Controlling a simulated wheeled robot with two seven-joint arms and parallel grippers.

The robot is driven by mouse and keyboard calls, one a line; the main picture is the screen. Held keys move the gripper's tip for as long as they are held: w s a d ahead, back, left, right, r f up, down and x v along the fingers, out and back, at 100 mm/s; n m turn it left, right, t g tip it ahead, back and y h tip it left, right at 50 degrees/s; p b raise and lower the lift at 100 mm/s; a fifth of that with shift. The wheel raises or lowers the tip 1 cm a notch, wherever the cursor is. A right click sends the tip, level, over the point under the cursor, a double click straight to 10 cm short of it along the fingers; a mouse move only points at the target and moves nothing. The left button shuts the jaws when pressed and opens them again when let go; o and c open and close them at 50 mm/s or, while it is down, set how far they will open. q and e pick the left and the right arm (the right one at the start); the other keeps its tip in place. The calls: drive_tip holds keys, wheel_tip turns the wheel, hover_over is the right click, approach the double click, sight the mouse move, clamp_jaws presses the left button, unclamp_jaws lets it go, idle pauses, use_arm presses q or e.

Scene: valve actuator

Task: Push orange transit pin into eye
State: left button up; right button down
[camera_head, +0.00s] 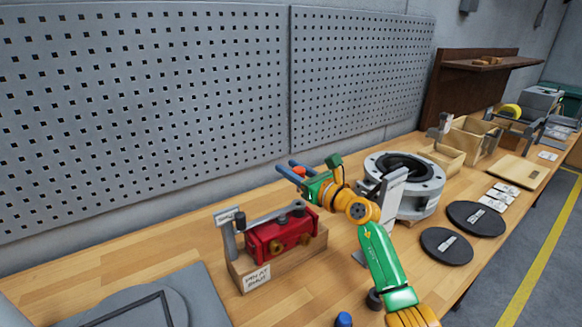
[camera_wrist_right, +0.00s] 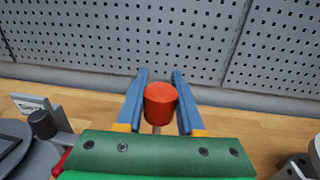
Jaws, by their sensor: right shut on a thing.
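My right gripper (camera_head: 286,166) reaches over the bench near the pegboard, above and behind the red actuator (camera_head: 268,240). In the right wrist view, its two blue fingers (camera_wrist_right: 160,74) stand on either side of the orange transit pin (camera_wrist_right: 160,103). The pin's round red-orange head is seen close up, with a thin shaft partly showing below it. The head also shows between the fingers in the head view (camera_head: 299,171). The actuator sits on a wooden block with a grey lever on top. I cannot make out the eye or where the pin's tip is. My left gripper is not seen.
A large grey flanged valve body (camera_head: 413,204) stands right of the actuator, beside my right arm. Two black discs (camera_head: 447,246) and white cards lie farther right. Wooden bins (camera_head: 470,140) stand at the back right. The grey pegboard (camera_head: 140,100) bounds the bench.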

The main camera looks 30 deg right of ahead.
wheel_tip(320, 180, down, 2)
drive_tip(key=shift+d+f+b, duration=0.1)
drive_tip(key=shift+f+b, duration=0.15)
drive_tip(key=shift+b, duration=0.3)
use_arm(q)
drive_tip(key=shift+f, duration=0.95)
use_arm(e)
drive_tip(key=shift+r, duration=0.1)
use_arm(q)
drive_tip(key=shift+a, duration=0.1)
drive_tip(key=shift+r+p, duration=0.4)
drive_tip(key=shift+p, duration=0.05)
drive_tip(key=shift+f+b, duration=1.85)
use_arm(e)
drive_tip(key=shift+f, duration=2.1)
drive_tip(key=shift+c, duration=2.2)
unclamp_jaws()
drive_tip(key=shift+s, duration=0.1)
